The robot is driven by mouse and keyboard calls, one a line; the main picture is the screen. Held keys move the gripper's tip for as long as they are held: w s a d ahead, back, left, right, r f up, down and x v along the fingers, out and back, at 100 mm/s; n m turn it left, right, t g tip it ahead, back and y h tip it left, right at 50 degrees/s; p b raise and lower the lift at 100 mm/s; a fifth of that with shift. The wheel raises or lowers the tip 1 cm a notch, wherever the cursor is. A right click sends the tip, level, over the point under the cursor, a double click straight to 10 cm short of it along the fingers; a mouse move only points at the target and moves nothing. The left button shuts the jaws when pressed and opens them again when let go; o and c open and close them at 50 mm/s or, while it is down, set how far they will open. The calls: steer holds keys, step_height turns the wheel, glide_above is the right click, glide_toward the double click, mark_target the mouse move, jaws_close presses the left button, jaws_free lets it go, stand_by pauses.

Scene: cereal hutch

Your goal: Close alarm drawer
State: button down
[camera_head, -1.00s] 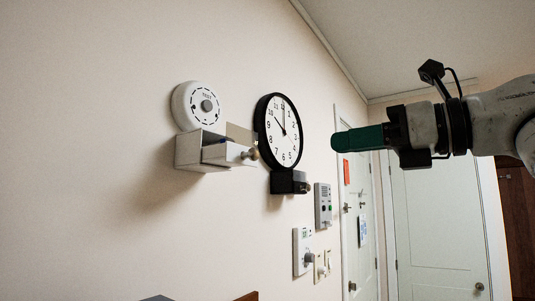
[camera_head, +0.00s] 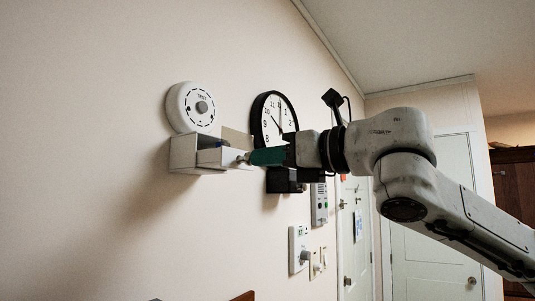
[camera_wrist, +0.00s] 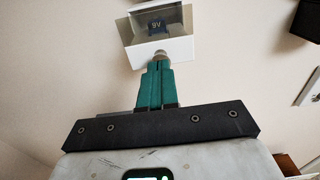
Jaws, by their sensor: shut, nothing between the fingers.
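The white alarm (camera_head: 192,106) is a round disc on the wall in the head view. Below it is a white box (camera_head: 183,153) with its drawer (camera_head: 222,157) pulled out to the right. The drawer has a round metal knob (camera_head: 243,158). My gripper (camera_head: 252,157) has green fingers, shut and empty, with the tips at the knob. In the wrist view the drawer front (camera_wrist: 163,53) faces me, and a dark block marked 9V (camera_wrist: 154,26) lies inside the open drawer. The fingertips (camera_wrist: 160,62) meet the knob (camera_wrist: 160,54) there; firm contact is hard to tell.
A black-rimmed clock (camera_head: 272,112), partly hidden by my arm, hangs right of the drawer, with a dark box (camera_head: 284,180) under it. Wall panels (camera_head: 319,203) and switches (camera_head: 299,250) sit lower right. The wall left of the alarm is clear.

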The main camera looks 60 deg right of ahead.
mark_target(237, 158)
stand_by(0.3)
steer(key=w, duration=0.7)
steer(key=shift+a+p, duration=0.1)
steer(key=shift+p, duration=0.25)
steer(key=shift+s+r, duration=0.1)
